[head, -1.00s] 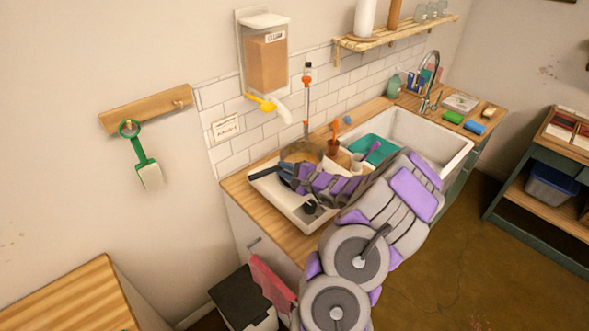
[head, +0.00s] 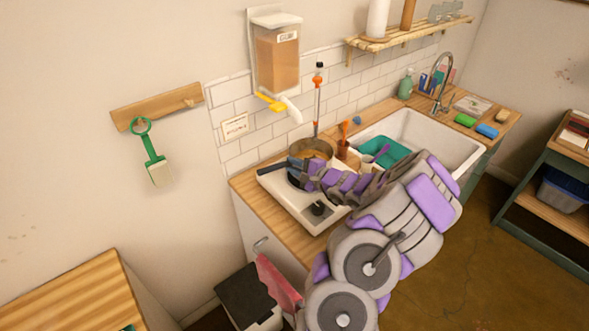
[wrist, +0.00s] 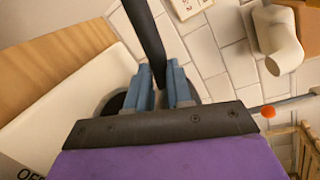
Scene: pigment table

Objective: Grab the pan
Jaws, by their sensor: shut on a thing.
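The pan (head: 312,148) is a brownish metal pan with a dark handle (head: 272,168) pointing left. It is over the back part of the white hob (head: 287,204); I cannot tell whether it touches the hob. My gripper (head: 292,168) is at the handle, partly hidden by my arm in the head view. In the wrist view my gripper's blue fingers (wrist: 164,86) are shut around the dark handle (wrist: 146,35). The pan's bowl is not visible in the wrist view.
A white sink (head: 445,147) with a teal tray (head: 372,148) lies to the right. A brown cup of utensils (head: 343,149) stands close to the pan. A dispenser (head: 277,62) hangs on the tiled wall above. A wooden counter (head: 100,290) is at the lower left.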

